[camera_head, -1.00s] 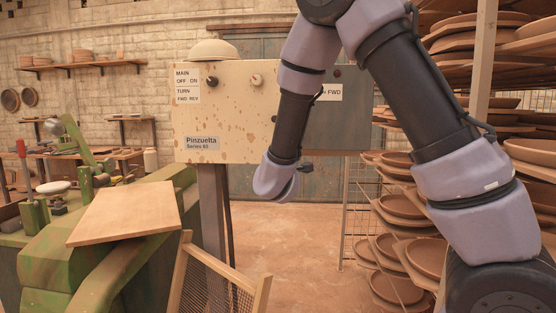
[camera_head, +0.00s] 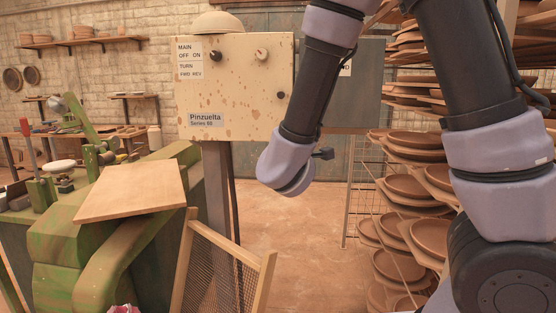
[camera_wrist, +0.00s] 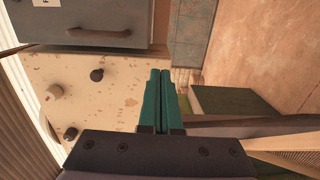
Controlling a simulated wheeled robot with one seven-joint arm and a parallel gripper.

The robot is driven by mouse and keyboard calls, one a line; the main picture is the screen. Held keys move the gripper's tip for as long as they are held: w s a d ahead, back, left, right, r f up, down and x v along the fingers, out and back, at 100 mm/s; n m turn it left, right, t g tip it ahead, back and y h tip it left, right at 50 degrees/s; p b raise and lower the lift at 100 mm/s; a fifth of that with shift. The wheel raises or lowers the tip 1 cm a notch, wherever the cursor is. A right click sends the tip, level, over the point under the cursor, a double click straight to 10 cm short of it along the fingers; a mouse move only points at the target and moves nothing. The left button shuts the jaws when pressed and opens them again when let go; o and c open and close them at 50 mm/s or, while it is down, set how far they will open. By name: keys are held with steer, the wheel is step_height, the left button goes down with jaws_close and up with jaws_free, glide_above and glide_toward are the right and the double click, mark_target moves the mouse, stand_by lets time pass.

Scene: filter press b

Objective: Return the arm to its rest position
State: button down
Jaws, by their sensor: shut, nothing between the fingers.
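My gripper (camera_wrist: 157,100) shows in the wrist view as two teal fingers lying side by side, shut and empty. The fingers point toward the top of that picture and appear in front of the speckled control panel's edge; I cannot tell the gap. In the head view my arm hangs bent on the right, its forearm running down to the wrist in front of the panel's right side. The fingers are hidden in that view. The cream control panel (camera_head: 235,95) bears a black knob (camera_head: 215,57) and a beige knob (camera_head: 262,54); it also shows in the wrist view (camera_wrist: 120,88).
Racks of brown clay plates (camera_head: 409,187) stand close on the right, partly behind my arm. A green machine (camera_head: 65,245) with a wooden board (camera_head: 133,190) is at left. A wood-framed mesh screen (camera_head: 215,275) leans at front centre. The floor (camera_head: 300,240) between is clear.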

steer(key=s+d+r+m+g+h, duration=0.15)
steer(key=d+m+g+h, duration=0.4)
steer(key=d, duration=0.95)
steer(key=s+d+f+m+g, duration=0.1)
steer(key=s+d+m+g, duration=0.65)
steer(key=d, duration=0.25)
steer(key=s+a+r+m+t+y, duration=0.2)
steer(key=s+a+r+m+y, duration=0.3)
steer(key=s+r+m+y, duration=0.2)
steer(key=s+r+y, duration=0.1)
steer(key=s+y, duration=0.1)
steer(key=y, duration=0.1)
steer(key=shift+a+t, duration=0.4)
